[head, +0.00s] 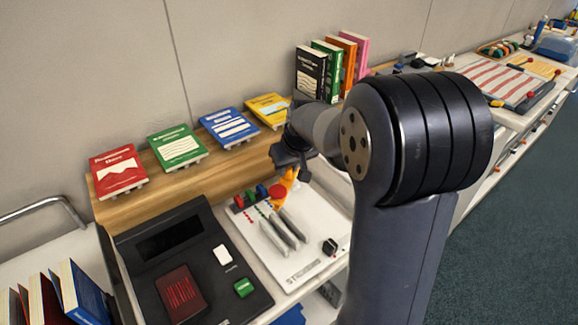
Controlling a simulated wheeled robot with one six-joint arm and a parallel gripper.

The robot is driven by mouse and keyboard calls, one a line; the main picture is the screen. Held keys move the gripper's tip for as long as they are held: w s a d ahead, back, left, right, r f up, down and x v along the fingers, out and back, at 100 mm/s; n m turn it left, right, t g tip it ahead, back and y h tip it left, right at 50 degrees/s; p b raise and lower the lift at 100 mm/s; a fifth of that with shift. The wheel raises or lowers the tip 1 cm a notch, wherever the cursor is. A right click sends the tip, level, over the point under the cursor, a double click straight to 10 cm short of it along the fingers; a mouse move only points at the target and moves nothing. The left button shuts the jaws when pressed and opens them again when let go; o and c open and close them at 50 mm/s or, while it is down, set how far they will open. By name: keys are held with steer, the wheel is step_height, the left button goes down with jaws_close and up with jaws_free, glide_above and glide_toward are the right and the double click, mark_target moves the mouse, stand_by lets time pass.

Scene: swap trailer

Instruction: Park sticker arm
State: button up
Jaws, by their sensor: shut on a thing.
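The sticker arm's red knob (277,191) shows at the back of the board, beside the blocks. My gripper (285,189) points down there, its orange fingers shut at the red knob. The fingers and my arm hide part of the sticker arm and the back right of the board.
A black scanner console (185,265) stands left of the board. Red, green, blue and yellow books (178,147) lie on a wooden shelf behind. Upright books (330,70) stand further right. More books (62,295) fill the lower left. A small black knob (329,246) sits on the board's right side.

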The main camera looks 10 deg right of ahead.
mark_target(295, 176)
steer(key=shift+d+n, duration=0.15)
steer(key=shift+n, duration=0.15)
jaws_close()
steer(key=n+b, duration=0.1)
steer(key=d+n+y, duration=0.1)
steer(key=shift+s+d+f+n+b, duration=0.1)
steer(key=shift+s+d+n+b, duration=0.1)
steer(key=shift+n+b, duration=0.15)
steer(key=shift+d+n+g+y+b, duration=0.5)
steer(key=shift+d+n, duration=0.15)
steer(key=shift+n, duration=0.6)
steer(key=n, duration=0.1)
steer(key=d+n+g, duration=0.1)
steer(key=n, duration=0.1)
steer(key=d+n+y, duration=0.1)
steer(key=n, duration=0.1)
steer(key=shift+w+d+g, duration=0.2)
steer(key=shift+w+g, duration=0.1)
steer(key=o, duration=0.9)
jaws_free()
steer(key=shift+o, duration=0.2)
